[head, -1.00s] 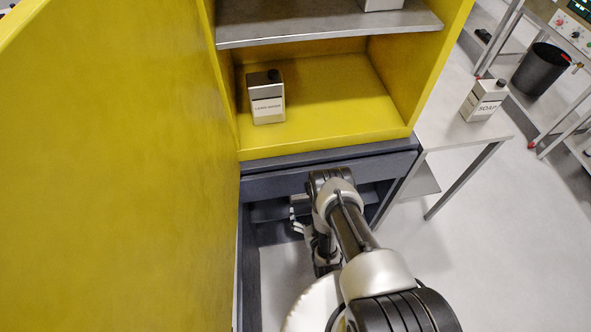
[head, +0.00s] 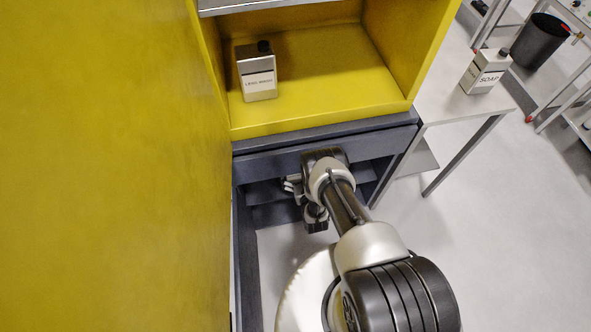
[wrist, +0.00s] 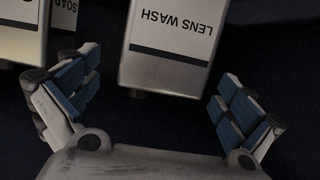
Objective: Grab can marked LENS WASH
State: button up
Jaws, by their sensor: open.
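A can labelled LENS WASH (wrist: 170,62) fills the top middle of the wrist view, its lettering upside down. My gripper (wrist: 157,108) is open, with blue-padded fingers to the left and right of the can. I see no finger clearly touching it. In the head view, my gripper (head: 291,185) is partly hidden by my arm, at the dark lower cabinet. Another view of a can labelled LENS WASH (head: 257,84) stands upright on the yellow shelf; I cannot tell whether it is the same can.
Another SOAP can (head: 484,74) is on the side table (head: 450,110). The yellow panel (head: 110,170) stands left of my arm.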

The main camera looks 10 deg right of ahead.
jog(key=x, duration=0.1)
jog(key=b+x, duration=0.1)
jog(key=x, duration=0.1)
jog(key=b+x, duration=0.1)
jog(key=x, duration=0.1)
jog(key=shift+w+a+r, duration=0.1)
jog(key=shift+a+r, duration=0.15)
jog(key=shift+r, duration=0.05)
jog(key=shift+c, duration=0.2)
jog(key=c, duration=1.6)
jog(key=shift+r, duration=0.1)
jog(key=shift+c, duration=0.2)
